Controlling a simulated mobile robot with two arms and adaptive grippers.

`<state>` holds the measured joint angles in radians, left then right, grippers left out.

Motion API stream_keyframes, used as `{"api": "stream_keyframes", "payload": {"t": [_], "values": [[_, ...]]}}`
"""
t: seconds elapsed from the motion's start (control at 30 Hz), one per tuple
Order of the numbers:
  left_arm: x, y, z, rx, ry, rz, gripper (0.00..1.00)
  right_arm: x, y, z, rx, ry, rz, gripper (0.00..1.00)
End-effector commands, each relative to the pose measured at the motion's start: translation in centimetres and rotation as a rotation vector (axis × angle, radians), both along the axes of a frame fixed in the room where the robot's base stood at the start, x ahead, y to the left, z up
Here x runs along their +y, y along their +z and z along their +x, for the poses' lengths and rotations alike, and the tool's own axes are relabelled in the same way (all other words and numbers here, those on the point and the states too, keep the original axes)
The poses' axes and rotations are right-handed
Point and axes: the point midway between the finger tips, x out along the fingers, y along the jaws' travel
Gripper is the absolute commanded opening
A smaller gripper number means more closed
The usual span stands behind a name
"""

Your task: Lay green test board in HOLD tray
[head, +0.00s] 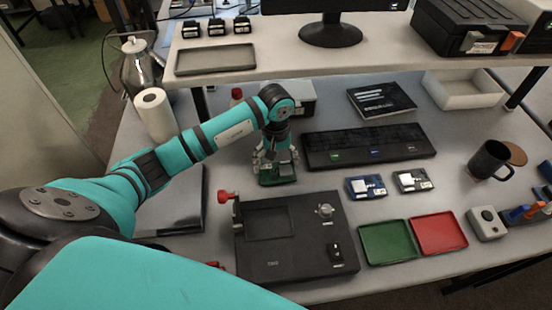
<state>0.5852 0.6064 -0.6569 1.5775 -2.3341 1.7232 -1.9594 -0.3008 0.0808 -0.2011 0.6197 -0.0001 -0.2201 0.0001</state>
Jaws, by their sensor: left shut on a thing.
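My left gripper (276,158) points down behind the black test fixture (298,268) and is shut on the green test board (278,180). The fingers hide part of the board, and I cannot tell whether it touches the table. No HOLD label is readable. A green tray (387,242) and a red tray (438,234) lie side by side, empty, right of the fixture. A grey shallow tray (215,60) sits empty on the raised shelf at the back left. My right gripper is not in view.
A blue board (366,187) and a white board (412,181) lie right of the gripper. A black mug (490,160) is at the right. A paper roll (154,115) and a steel kettle (142,66) stand at the left.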

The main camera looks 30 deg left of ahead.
Motion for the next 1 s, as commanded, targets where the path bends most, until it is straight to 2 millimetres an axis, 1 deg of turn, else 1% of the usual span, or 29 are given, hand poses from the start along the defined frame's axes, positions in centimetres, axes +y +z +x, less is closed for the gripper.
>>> {"api": "stream_keyframes", "payload": {"t": [0.2, 0.23, 0.33, 0.57, 0.67, 0.73, 0.87, 1.0], "values": [[0.0, -0.4, 0.0, -0.001, 0.000, 0.001, 0.54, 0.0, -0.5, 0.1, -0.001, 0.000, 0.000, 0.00], [0.0, -0.3, 0.0, -0.001, 0.000, 0.001, 0.88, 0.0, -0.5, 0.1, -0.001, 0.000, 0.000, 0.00], [0.0, -0.2, 0.0, -0.001, 0.000, 0.001, 1.00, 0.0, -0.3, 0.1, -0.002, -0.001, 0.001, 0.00], [0.0, -0.2, 0.0, 0.000, 0.000, 0.000, 1.00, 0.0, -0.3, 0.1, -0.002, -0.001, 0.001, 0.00], [0.0, 0.1, 0.0, 0.000, 0.000, 0.000, 1.00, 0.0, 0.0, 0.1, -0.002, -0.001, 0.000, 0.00], [0.0, 0.5, 0.1, -0.003, 0.000, 0.001, 1.00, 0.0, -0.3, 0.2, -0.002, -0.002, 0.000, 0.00], [0.1, 2.5, 0.1, -0.006, -0.002, 0.003, 1.00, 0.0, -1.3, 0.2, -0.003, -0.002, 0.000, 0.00], [0.1, 5.7, 0.2, -0.008, -0.001, 0.002, 1.00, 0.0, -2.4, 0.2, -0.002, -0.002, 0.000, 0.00]]}}
